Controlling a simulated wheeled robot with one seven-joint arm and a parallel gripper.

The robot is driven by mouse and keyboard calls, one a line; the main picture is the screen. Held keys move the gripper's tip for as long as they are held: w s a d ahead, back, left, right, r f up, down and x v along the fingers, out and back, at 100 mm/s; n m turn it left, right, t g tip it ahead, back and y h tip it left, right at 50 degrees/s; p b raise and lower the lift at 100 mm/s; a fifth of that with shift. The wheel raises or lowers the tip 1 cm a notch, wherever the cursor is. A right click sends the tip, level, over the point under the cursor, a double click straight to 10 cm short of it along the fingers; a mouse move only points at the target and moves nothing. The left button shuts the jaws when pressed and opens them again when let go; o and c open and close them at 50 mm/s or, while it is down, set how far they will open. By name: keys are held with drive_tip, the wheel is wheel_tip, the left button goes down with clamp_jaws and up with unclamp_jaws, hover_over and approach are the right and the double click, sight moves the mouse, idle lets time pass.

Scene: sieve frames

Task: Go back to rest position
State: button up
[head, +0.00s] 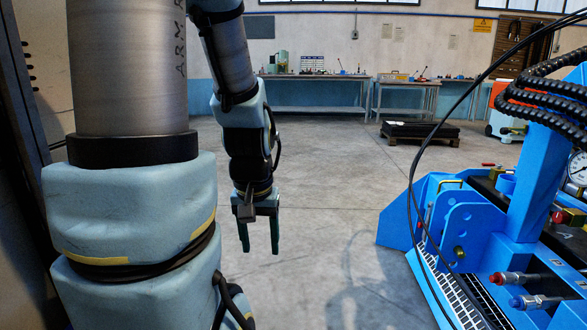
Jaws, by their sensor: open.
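My gripper (259,236) hangs at the end of my arm, left of the middle in the head view. It points down at the open floor. Its two dark green fingers are apart, with nothing between them. My arm fills the left side of the view and hides what lies behind it.
A blue machine (460,230) with hoses, a gauge and red and blue fittings stands at the right. Workbenches (318,78) with tools line the back wall. A pallet with a dark slab (420,130) lies on the floor ahead. The concrete floor (320,200) between is clear.

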wheel_tip(320, 180, up, 24)
drive_tip(key=p, duration=2.2)
drive_tip(key=shift+r, duration=0.2)
